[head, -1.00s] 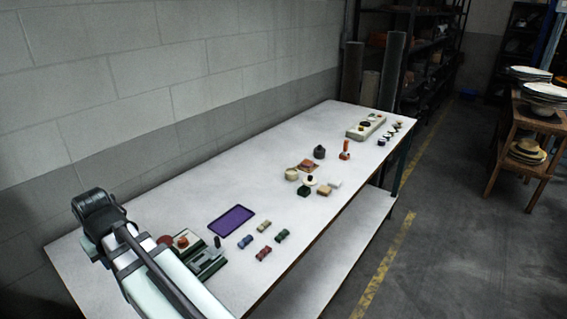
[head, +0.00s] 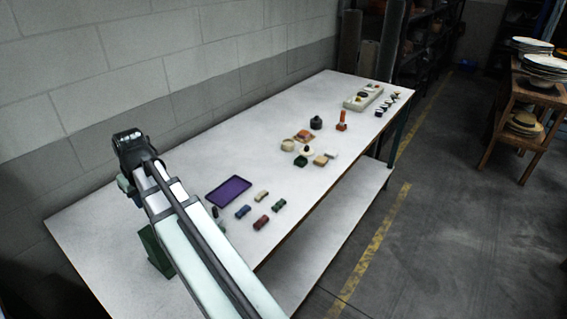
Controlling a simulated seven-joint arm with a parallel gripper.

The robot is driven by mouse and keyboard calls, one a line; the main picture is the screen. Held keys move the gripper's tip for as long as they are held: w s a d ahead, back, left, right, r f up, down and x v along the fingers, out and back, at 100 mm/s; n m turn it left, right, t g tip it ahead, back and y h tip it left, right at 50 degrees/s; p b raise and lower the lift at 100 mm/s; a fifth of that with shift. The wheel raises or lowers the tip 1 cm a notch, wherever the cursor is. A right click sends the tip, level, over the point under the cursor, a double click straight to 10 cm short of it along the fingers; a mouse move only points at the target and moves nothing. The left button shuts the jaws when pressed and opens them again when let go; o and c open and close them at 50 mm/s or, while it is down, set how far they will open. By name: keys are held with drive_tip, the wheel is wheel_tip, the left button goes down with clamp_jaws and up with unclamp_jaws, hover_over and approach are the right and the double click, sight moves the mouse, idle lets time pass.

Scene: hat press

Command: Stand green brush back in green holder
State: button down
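A small dark green block (head: 300,161) sits mid-table among other small items. It may be the green holder, but it is too small to be sure. A small green piece (head: 278,205) lies nearer the front edge, beside red, blue and tan pieces of like shape. I cannot make out a green brush for certain. My arm crosses the lower left of the head view, and its far end bends down behind itself. My gripper is hidden there, so what it holds does not show.
A purple tray (head: 229,190) lies right of my arm. A dark green block-like part (head: 155,250) shows left of my arm, partly covered. An orange upright item (head: 342,120), a dark knobbed jar (head: 316,123) and a pale long tray (head: 362,98) stand farther back.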

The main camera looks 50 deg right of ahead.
drive_tip(key=d+r, duration=0.1)
drive_tip(key=d, duration=1.5)
hover_over(297, 159)
drive_tip(key=s, duration=0.2)
drive_tip(key=shift+s+x, duration=0.2)
drive_tip(key=shift+x, duration=0.9)
drive_tip(key=shift+s+x, duration=0.15)
drive_tip(key=shift+x, duration=0.9)
drive_tip(key=shift+s+x, duration=0.2)
drive_tip(key=shift+x, duration=0.9)
drive_tip(key=shift+d+f, duration=0.1)
drive_tip(key=shift+f, duration=0.15)
drive_tip(key=c, duration=0.9)
unclamp_jaws()
drive_tip(key=v, duration=1.2)
drive_tip(key=shift+s+r, duration=0.1)
drive_tip(key=shift+s, duration=0.05)
